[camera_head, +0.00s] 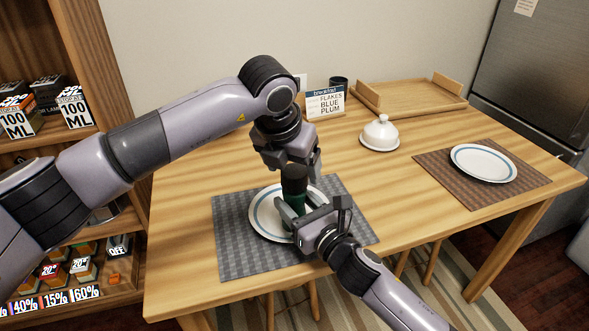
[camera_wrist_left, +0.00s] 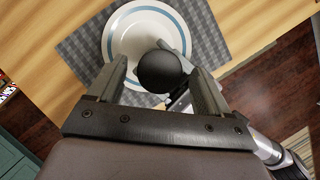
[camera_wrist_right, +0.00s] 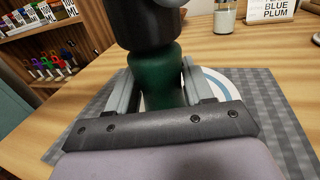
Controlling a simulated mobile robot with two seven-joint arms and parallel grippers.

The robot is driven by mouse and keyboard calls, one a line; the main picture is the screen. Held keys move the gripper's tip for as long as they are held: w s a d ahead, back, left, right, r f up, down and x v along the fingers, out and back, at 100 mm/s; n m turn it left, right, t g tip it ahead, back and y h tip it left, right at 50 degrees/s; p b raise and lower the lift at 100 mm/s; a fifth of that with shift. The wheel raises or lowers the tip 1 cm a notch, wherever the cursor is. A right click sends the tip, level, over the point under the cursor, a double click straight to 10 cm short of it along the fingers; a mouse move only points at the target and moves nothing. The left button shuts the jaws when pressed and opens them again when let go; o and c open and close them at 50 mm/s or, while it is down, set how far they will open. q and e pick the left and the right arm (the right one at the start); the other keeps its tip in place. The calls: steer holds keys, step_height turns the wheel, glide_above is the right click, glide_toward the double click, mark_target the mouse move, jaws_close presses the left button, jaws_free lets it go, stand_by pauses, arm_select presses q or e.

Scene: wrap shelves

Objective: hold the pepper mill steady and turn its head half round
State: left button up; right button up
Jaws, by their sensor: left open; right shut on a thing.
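The pepper mill has a dark green body (camera_wrist_right: 160,75) and a black head (camera_head: 294,174). It stands upright over the blue-ringed plate (camera_head: 262,222) on the grey placemat. My right gripper (camera_head: 296,212) is shut on the green body, with one finger on each side in the right wrist view. My left gripper (camera_wrist_left: 160,75) is open above the mill. The round black head shows between its spread fingers in the left wrist view, with a gap on each side. The mill's base is hidden behind my right gripper.
A white domed dish (camera_head: 380,135), a breakfast sign (camera_head: 326,102), a dark cup (camera_head: 339,84) and a wooden tray (camera_head: 410,98) stand farther back. Another plate (camera_head: 483,163) lies on a brown placemat at right. A stocked shelf (camera_head: 75,270) is at left. The table between the placemats is clear.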

arm_select(q)
steer(key=shift+x, duration=1.05)
steer(key=c, duration=1)
steer(key=shift+m, duration=0.4)
steer(key=shift+m+g+h, duration=0.35)
steer(key=shift+m+h, duration=0.15)
steer(key=shift+m, duration=0.85)
steer(key=shift+m+g+h, duration=0.35)
steer(key=shift+m+h, duration=0.15)
steer(key=shift+m, duration=0.85)
steer(key=shift+r, duration=0.1)
steer(key=shift+d, duration=0.1)
steer(key=shift+c, duration=0.2)
steer(key=o, duration=1)
